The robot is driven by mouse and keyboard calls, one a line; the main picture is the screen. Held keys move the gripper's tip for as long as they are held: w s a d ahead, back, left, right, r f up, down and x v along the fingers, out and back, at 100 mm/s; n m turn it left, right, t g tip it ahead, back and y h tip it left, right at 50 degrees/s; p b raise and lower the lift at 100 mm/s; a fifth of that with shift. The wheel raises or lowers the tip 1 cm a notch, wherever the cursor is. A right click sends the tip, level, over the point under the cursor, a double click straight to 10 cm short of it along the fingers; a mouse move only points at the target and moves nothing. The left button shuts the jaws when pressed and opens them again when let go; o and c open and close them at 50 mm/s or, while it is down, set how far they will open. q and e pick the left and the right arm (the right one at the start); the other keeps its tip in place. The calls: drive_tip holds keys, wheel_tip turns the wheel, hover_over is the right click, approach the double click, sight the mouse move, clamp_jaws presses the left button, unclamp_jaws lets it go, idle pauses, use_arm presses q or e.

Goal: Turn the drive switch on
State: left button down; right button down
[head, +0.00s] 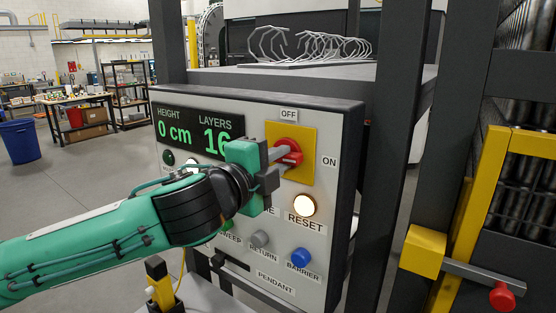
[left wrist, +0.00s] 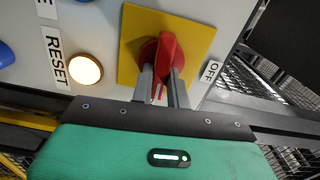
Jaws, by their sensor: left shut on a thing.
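The red drive switch (head: 292,147) sits on a yellow square plate (head: 305,134) on the grey control panel. An OFF label is above it and an ON label (head: 329,161) is to its right. My left gripper (head: 284,153) reaches in from the left and is shut on the switch's red handle. In the left wrist view the red handle (left wrist: 168,52) is between the two grey fingers (left wrist: 161,88), with the yellow plate behind. The fingers partly cover the handle, so its exact angle is hard to tell. My right gripper is out of view.
The panel display (head: 198,133) reads 0 cm and 16 layers. Below the switch are a lit RESET button (head: 304,205), a blue BARRIER button (head: 301,257) and a grey RETURN button (head: 260,239). A yellow barrier frame (head: 480,200) stands at the right. Open floor lies to the left.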

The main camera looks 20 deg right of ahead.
use_arm(q)
drive_tip(key=shift+f+m, duration=0.1)
drive_tip(key=shift+m, duration=0.4)
drive_tip(key=c, duration=1.4)
unclamp_jaws()
drive_tip(key=shift+o, duration=0.2)
drive_tip(key=shift+s+a, duration=0.2)
drive_tip(key=shift+a, duration=0.05)
drive_tip(key=b+v, duration=0.5)
drive_tip(key=v, duration=0.8)
